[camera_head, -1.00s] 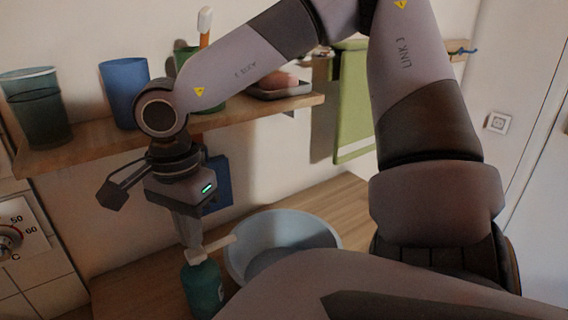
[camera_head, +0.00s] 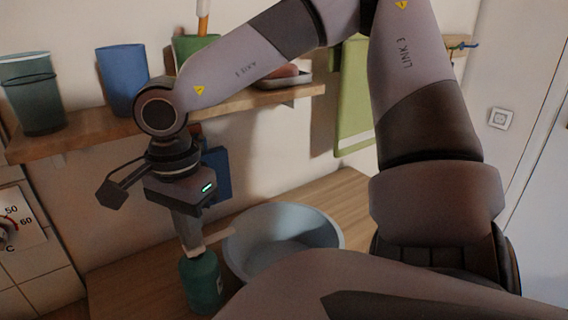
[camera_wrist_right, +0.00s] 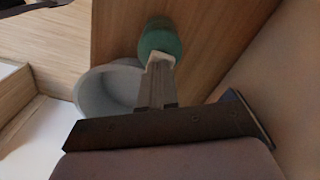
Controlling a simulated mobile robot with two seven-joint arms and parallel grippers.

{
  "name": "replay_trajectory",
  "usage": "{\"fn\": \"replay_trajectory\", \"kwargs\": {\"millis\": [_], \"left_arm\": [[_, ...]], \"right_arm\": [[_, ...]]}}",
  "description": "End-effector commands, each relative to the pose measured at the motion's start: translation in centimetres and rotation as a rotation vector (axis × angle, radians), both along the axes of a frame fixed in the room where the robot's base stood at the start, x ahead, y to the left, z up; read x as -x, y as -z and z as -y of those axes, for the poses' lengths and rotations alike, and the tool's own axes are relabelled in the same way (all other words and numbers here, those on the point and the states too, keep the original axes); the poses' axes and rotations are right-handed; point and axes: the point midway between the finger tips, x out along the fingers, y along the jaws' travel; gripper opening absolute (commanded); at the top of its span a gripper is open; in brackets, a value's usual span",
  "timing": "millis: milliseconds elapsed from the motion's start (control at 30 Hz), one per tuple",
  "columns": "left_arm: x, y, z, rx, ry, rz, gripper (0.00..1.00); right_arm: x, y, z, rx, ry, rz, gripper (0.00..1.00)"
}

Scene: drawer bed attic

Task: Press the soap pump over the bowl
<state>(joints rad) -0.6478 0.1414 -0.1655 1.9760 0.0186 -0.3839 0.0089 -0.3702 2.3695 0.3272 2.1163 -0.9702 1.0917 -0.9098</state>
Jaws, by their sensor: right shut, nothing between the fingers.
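The soap pump is a teal bottle (camera_head: 200,283) with a pale pump head (camera_head: 220,240) whose spout points right, toward the bowl's rim. It stands upright on the wooden counter, just left of the grey-blue bowl (camera_head: 320,234). My right gripper (camera_head: 193,249) is shut and empty, pointing down onto the top of the pump head; it seems to touch it. The right wrist view shows the shut fingers (camera_wrist_right: 155,82) over the pump, the teal bottle (camera_wrist_right: 158,38) beyond them and the bowl (camera_wrist_right: 100,92) beside it. My left gripper is out of view.
A wooden shelf (camera_head: 235,109) above the counter holds a blue cup (camera_head: 122,80), dark glasses (camera_head: 37,103) and a soap dish (camera_head: 285,82). A green towel (camera_head: 354,100) hangs at the right. The counter (camera_head: 130,280) left of the bottle is clear.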

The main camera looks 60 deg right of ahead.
Motion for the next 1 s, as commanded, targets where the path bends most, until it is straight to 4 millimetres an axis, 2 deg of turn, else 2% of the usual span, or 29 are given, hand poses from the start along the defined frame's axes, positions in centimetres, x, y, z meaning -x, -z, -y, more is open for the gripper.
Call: {"fn": "replay_trajectory", "kwargs": {"millis": [267, 533, 1000], "left_arm": [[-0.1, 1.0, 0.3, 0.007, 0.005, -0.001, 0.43], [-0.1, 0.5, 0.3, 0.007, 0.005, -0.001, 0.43], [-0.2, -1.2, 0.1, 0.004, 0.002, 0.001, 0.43]], "right_arm": [[0.0, 1.2, 0.0, 0.0, 0.0, 0.0, 0.0], [0.0, 0.8, 0.0, 0.0, 0.0, 0.0, 0.0], [0.0, -1.8, 0.0, -0.001, 0.0, 0.0, 0.0]]}}
